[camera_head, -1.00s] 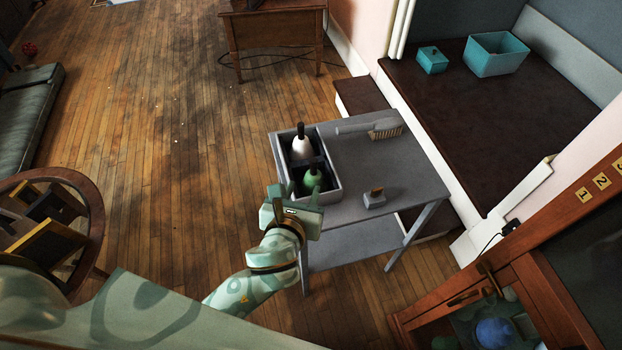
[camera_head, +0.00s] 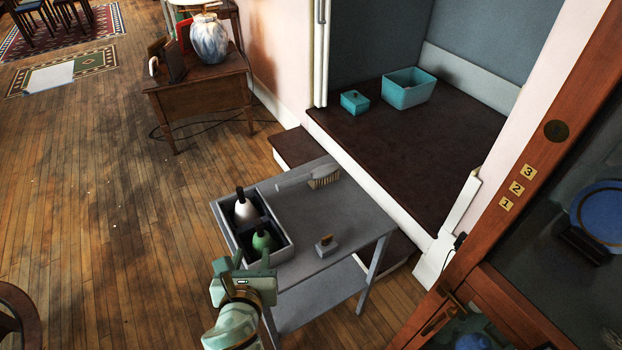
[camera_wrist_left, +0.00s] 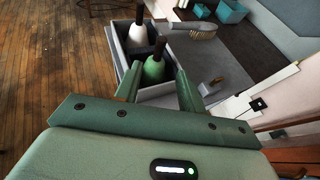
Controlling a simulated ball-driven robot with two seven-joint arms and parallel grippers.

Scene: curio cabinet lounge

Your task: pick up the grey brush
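The grey brush (camera_head: 296,178) lies at the far side of the grey table (camera_head: 348,212), its pale bristles at the right end; it also shows at the top of the left wrist view (camera_wrist_left: 190,27). My left gripper (camera_head: 253,259) is over the near end of the table, well short of the brush. Its fingers (camera_wrist_left: 158,86) are apart with nothing held. Beyond them in the wrist view is a green bell-shaped item (camera_wrist_left: 154,71) with a dark handle. My right gripper is not in view.
A grey divided tray (camera_head: 284,250) on the table's left holds a white bell-shaped item (camera_head: 244,211) and the green one. A small grey block with a wooden top (camera_head: 326,246) stands right of it. A wooden cabinet (camera_head: 533,190) borders the right.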

